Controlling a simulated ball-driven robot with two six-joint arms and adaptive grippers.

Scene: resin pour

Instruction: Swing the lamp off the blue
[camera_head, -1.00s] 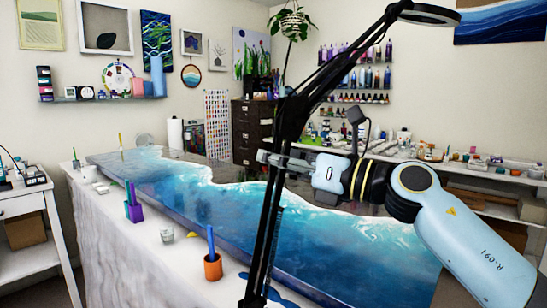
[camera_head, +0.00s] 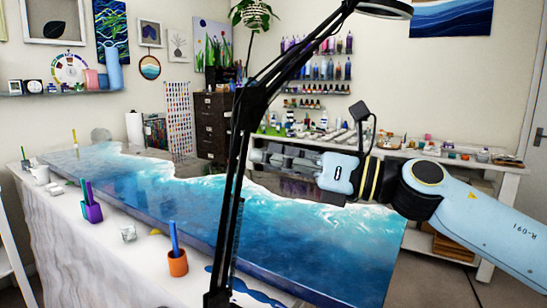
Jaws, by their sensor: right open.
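A black jointed lamp (camera_head: 247,110) stands at the near edge of the table. Its lower arm rises almost upright and its upper arm slants to the right, over the blue resin (camera_head: 290,235) in this view. Its round head (camera_head: 384,9) is at the top right, partly cut off by the frame. My right gripper (camera_head: 262,157) is open and points left, with its fingertips close to the lamp's lower arm. I cannot tell whether they touch it. My left gripper is not in view.
An orange cup (camera_head: 177,263) with a blue stick, a small clear cup (camera_head: 128,232) and a purple holder (camera_head: 92,211) stand along the table's near white edge. A bench (camera_head: 455,165) with several bottles is behind my right arm. A dark drawer cabinet (camera_head: 213,125) stands at the back.

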